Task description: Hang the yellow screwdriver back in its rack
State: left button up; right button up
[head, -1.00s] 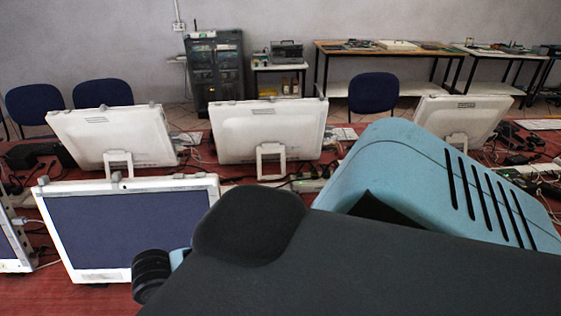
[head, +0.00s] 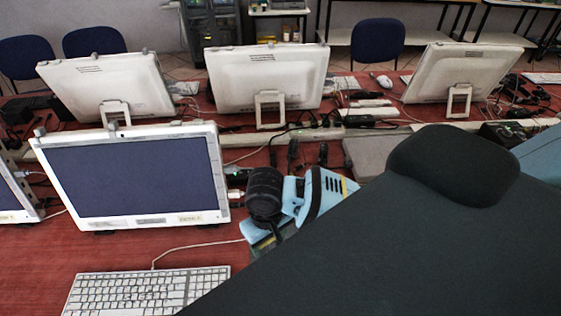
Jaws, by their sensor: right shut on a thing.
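My right arm comes in from the lower right, and its large dark link covers that corner. Beyond it show my black round wrist part and light blue casings. My right gripper (head: 268,238) is small and partly hidden below them, low over the red table in front of the monitor's right edge. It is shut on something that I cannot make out. A small yellow patch shows beside the blue casing, but I cannot tell what it belongs to. I cannot clearly see the yellow screwdriver or its rack. My left gripper is not in view.
A white monitor (head: 133,176) stands at the left, with a white keyboard (head: 147,291) in front. Several more monitors stand behind. Cables and power strips (head: 310,134) clutter the red table (head: 40,268) between the rows. Bare table shows left of the keyboard.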

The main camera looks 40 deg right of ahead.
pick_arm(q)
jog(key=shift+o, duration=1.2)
pick_arm(e)
jog(key=shift+w+d+r, duration=0.1)
jog(key=shift+w+d, duration=0.1)
jog(key=shift+w, duration=0.15)
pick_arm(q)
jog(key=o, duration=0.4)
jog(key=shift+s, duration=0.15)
pick_arm(e)
jog(key=w+d+r+m, duration=0.3)
jog(key=w+d, duration=0.1)
jog(key=w, duration=0.3)
jog(key=w+d+r+m, duration=0.3)
jog(key=w+d, duration=0.1)
jog(key=w, duration=0.2)
jog(key=shift+w+r, duration=0.15)
jog(key=shift+w, duration=0.25)
jog(key=shift+s+f+b, duration=0.1)
jog(key=shift+f+b, duration=0.65)
jog(key=shift+f, duration=3.5)
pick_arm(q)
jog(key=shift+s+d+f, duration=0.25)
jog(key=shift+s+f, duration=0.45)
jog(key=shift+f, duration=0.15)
